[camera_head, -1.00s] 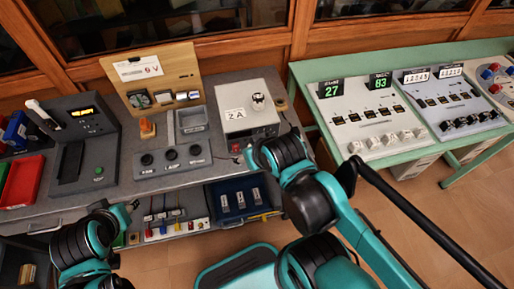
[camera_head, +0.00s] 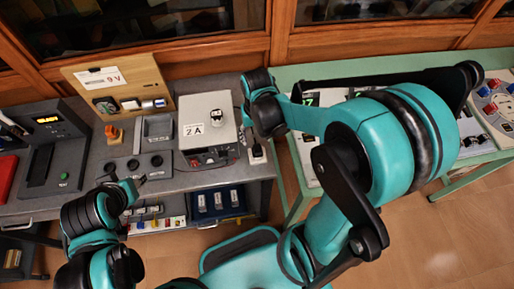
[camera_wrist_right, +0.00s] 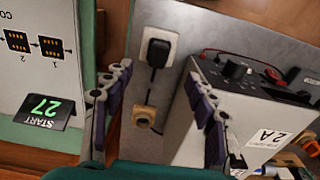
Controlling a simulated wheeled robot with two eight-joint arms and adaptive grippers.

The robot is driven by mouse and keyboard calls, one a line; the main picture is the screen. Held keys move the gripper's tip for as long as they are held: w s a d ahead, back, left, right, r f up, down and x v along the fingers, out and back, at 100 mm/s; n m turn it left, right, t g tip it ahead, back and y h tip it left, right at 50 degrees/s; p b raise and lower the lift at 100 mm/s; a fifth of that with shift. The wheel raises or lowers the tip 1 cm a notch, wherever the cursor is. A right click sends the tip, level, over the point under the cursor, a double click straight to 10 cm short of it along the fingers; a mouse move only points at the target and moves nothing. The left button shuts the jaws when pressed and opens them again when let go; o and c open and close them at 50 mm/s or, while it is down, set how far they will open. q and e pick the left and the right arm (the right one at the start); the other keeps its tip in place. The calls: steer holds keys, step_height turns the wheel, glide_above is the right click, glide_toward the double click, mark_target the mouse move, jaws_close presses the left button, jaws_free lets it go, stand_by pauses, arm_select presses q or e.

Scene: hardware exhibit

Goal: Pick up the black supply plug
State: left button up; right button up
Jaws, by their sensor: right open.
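The black supply plug (camera_wrist_right: 157,53) sits in a white socket plate (camera_wrist_right: 146,40) in the right wrist view, with a dark cord running down from it. In the head view the socket plate (camera_head: 257,156) is at the bench's right end, close under my right arm. My right gripper (camera_wrist_right: 158,105) is open and empty. Its two fingers stand on either side of the cord, below the plug in that picture and apart from it. My left gripper (camera_head: 134,184) is in front of the bench at the left; its jaws are too small to read.
A white box marked 2A (camera_head: 208,128) stands beside the socket, close to one right finger. A small tan block (camera_wrist_right: 144,117) lies along the cord. A green table (camera_head: 290,170) with control panels stands to the right.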

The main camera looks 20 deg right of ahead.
mark_target(257, 148)
steer(key=shift+w+d+f, duration=0.1)
steer(key=shift+f, duration=0.25)
step_height(257, 148, down, 8)
steer(key=b, duration=0.3)
steer(key=shift+r+b, duration=0.2)
steer(key=shift+b, duration=0.15)
steer(key=shift+r, duration=0.1)
steer(key=c, duration=1.3)
